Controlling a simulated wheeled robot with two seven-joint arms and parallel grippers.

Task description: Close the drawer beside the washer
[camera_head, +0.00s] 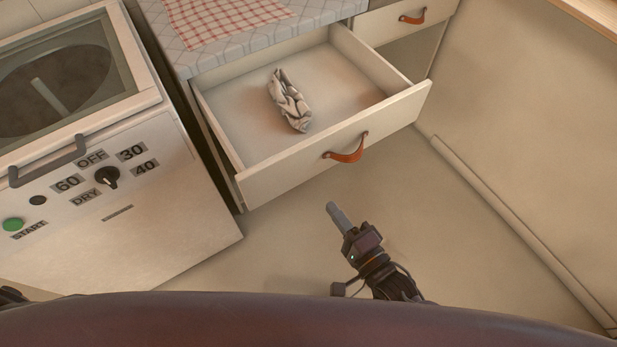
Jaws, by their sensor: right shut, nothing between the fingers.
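The drawer (400,112) beside the washer is pulled well out of its cabinet. Its front is cream, with an orange-brown leather pull (346,150). A crumpled grey-white cloth (290,100) lies inside on the drawer floor. The washer (125,225) stands to the left, with a glass-topped lid and a dial. My right gripper (337,213) is shut and empty. In the picture it is below the drawer front, apart from it and from the pull. My left gripper is not seen; only a small dark piece shows at the lower left edge.
A patterned countertop (215,58) with a red checked cloth (225,15) lies above the drawer. Another drawer with a leather pull (412,18) is at the upper right, shut. A wall (540,130) with a baseboard bounds the right. The floor (290,245) before the drawer is clear.

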